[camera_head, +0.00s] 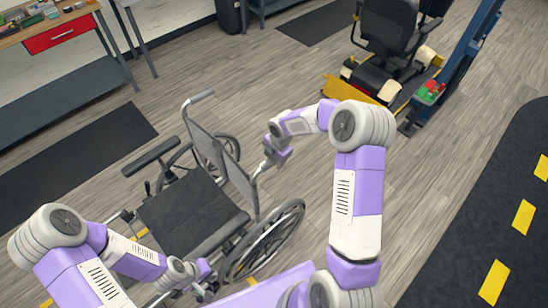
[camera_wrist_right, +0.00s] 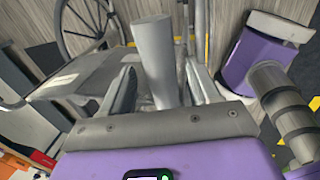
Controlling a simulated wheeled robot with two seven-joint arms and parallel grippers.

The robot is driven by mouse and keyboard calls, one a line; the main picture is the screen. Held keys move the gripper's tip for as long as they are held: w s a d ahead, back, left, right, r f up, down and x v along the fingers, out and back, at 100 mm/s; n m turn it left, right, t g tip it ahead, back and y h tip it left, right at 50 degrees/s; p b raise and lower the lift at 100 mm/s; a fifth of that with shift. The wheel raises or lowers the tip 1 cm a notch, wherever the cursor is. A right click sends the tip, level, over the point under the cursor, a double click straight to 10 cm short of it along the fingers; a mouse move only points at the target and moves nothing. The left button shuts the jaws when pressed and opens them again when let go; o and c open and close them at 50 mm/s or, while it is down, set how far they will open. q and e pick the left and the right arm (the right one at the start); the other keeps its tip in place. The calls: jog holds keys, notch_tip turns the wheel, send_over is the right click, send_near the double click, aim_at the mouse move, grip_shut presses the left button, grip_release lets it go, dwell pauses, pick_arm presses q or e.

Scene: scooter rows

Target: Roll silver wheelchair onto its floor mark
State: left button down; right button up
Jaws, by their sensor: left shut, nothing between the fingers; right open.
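The silver wheelchair (camera_head: 190,212) stands in the lower middle of the head view, with a dark seat, large spoked wheels and grey push handles. My right gripper (camera_head: 272,158) is at the backrest's right push handle. In the right wrist view the grey handle (camera_wrist_right: 155,62) lies between the open fingers of my right gripper (camera_wrist_right: 160,92); I cannot tell whether they touch it. My left gripper (camera_head: 206,288) is shut and empty beside the front of the near wheel. Yellow floor marking (camera_head: 141,235) shows in pieces around the wheelchair, which partly hides it.
A black mobility scooter (camera_head: 388,45) and a blue post (camera_head: 465,55) stand at the back right. A workbench (camera_head: 50,35) with a red drawer is at the upper left. A dark lane with yellow dashes (camera_head: 523,217) runs along the right. Wooden floor between is clear.

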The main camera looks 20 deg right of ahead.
jog(key=shift+f, duration=0.25)
jog(key=shift+s, duration=0.1)
jog(key=shift+c, duration=0.8)
grip_shut()
jog(key=shift+a, duration=0.15)
